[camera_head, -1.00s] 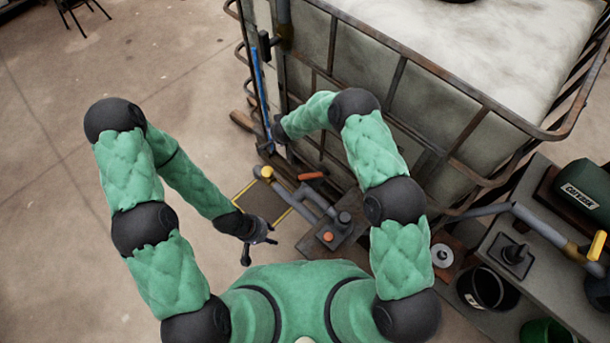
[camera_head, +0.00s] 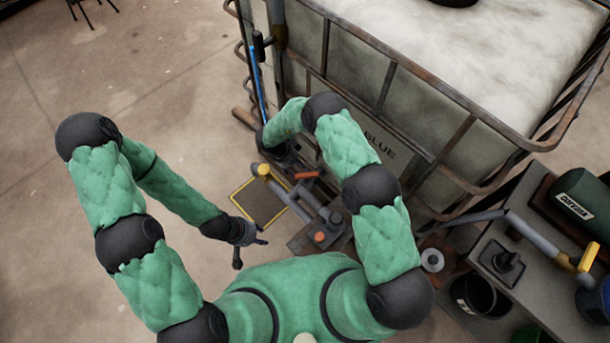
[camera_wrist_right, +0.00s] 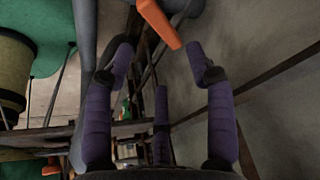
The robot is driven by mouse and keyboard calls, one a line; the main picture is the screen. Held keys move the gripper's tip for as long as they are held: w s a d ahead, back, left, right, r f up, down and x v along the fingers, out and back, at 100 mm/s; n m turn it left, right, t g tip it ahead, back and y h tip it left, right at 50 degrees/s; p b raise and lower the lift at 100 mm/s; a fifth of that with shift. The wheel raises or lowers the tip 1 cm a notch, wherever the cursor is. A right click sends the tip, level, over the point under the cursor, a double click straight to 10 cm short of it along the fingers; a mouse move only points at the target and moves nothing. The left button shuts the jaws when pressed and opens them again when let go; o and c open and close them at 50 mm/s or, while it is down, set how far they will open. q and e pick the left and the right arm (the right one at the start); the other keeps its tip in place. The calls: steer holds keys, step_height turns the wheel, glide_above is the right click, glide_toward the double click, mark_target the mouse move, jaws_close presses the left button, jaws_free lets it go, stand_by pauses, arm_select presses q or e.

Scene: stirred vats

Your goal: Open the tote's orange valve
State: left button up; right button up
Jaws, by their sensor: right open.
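The tote (camera_head: 365,75) is a large pale tank in a rusty metal cage at the upper right of the head view. Its orange valve handle (camera_head: 305,175) sits low in front, above grey piping. In the right wrist view the orange handle (camera_wrist_right: 160,22) shows at the top, close to the fingertips. My right gripper (camera_wrist_right: 158,55) is open, its purple fingers spread, with nothing held between them. In the head view its dark wrist is just up and left of the handle; its fingertips are hard to make out. My left gripper (camera_head: 250,253) is open and empty, below the yellow-edged mat.
A yellow-handled pipe (camera_head: 264,170) and a box with an orange button (camera_head: 320,238) are close to the valve. A yellow-edged mat (camera_head: 246,193) lies left of it. A bench (camera_head: 500,235) with a green canister (camera_head: 590,190) is at right. Floor at left is clear.

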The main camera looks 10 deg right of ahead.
mark_target(306, 176)
steer(key=b+x, duration=0.3)
steer(key=x, duration=0.6)
steer(key=shift+d+f, duration=0.1)
steer(key=shift+f, duration=0.3)
jaws_close()
